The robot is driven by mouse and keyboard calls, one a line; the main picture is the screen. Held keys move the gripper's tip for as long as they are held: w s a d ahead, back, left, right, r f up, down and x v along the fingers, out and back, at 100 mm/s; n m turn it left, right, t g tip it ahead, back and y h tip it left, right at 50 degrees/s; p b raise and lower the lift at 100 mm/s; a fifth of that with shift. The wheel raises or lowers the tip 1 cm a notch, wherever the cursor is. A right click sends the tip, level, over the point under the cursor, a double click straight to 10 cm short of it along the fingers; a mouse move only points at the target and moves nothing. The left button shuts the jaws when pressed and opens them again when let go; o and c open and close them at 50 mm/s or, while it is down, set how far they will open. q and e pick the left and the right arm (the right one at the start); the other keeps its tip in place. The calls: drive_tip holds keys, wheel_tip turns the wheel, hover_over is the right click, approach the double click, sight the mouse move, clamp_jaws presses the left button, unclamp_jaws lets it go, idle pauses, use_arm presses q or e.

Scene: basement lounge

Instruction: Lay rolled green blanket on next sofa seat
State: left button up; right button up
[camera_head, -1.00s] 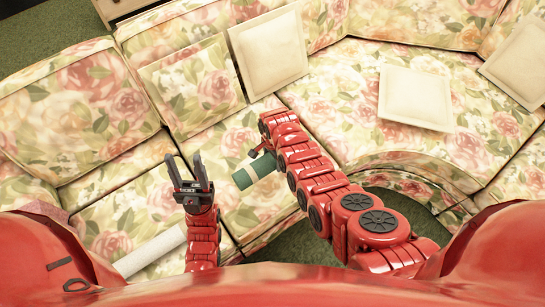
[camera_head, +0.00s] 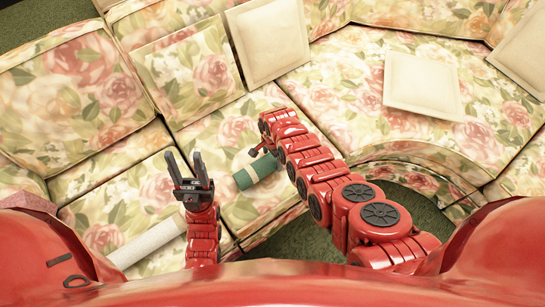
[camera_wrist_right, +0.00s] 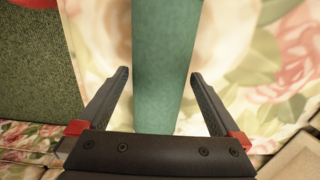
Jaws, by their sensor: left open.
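The rolled green blanket (camera_head: 258,172) lies on the floral sofa seat (camera_head: 215,135), partly hidden by my right arm in the head view. In the right wrist view the green roll (camera_wrist_right: 165,50) runs from the top edge down between the fingers. My right gripper (camera_wrist_right: 160,75) is open, with one finger on each side of the roll and gaps visible near the palm. Whether a finger touches it cannot be told. My left gripper (camera_head: 183,160) is open and empty, above the seat to the left of the blanket.
A white roll (camera_head: 147,243) lies on the seat at lower left. Cream cushions (camera_head: 268,40) (camera_head: 422,86) rest along the sofa, which curves to the right. Green carpet (camera_head: 285,240) shows in front of the seat. The seat right of my right arm is mostly clear.

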drive_tip(key=shift+r, duration=0.5)
wheel_tip(320, 180, up, 16)
drive_tip(key=p, duration=0.2)
drive_tip(key=shift+r, duration=0.25)
idle(0.6)
